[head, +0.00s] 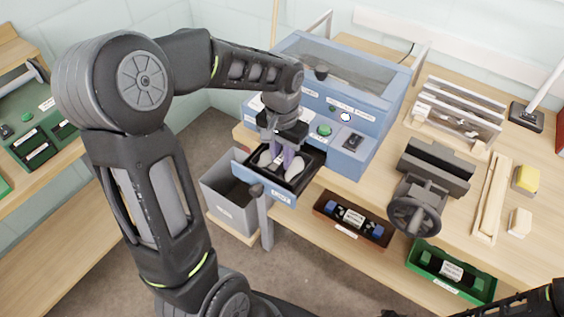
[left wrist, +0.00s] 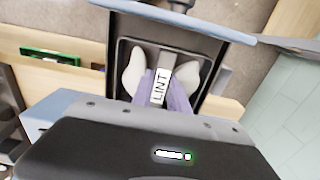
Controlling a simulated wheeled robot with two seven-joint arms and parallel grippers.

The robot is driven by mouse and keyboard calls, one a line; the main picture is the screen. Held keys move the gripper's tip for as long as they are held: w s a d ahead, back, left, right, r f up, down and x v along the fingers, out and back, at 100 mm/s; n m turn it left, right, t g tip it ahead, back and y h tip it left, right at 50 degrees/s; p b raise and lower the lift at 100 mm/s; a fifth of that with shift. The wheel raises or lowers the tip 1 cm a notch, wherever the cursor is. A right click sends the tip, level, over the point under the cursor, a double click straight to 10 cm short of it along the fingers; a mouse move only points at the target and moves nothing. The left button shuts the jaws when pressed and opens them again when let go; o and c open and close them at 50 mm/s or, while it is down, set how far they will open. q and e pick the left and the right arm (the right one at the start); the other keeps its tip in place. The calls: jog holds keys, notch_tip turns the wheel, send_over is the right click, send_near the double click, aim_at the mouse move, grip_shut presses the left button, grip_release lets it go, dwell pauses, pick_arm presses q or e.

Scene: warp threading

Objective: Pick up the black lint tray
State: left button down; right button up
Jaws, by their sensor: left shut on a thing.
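The black lint tray (head: 311,159) sits in a pulled-out blue drawer (head: 268,191) at the front of the blue machine. In the left wrist view the tray (left wrist: 205,88) shows dark walls, pale lint clumps (left wrist: 134,72) and a central grip with a white label (left wrist: 160,86) reading LINT. My left gripper (head: 284,158) reaches down into the tray from above. Its pale purple fingers flank the labelled grip and are shut on it. The fingers and gripper body hide part of the tray. My right arm shows at the lower right, but its gripper does not show.
The blue machine (head: 340,110) stands behind the drawer. A grey bin (head: 228,205) stands below at left. A brown tray (head: 326,206) and a green tray (head: 425,261) sit lower right. A dark crank device (head: 415,212) and wooden pieces occupy the bench.

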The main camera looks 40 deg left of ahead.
pick_arm(q)
notch_tip(320, 180, up, 10)
jog(key=shift+r+b, duration=0.1)
jog(key=shift+b, duration=0.25)
dwell(0.4)
dwell(0.5)
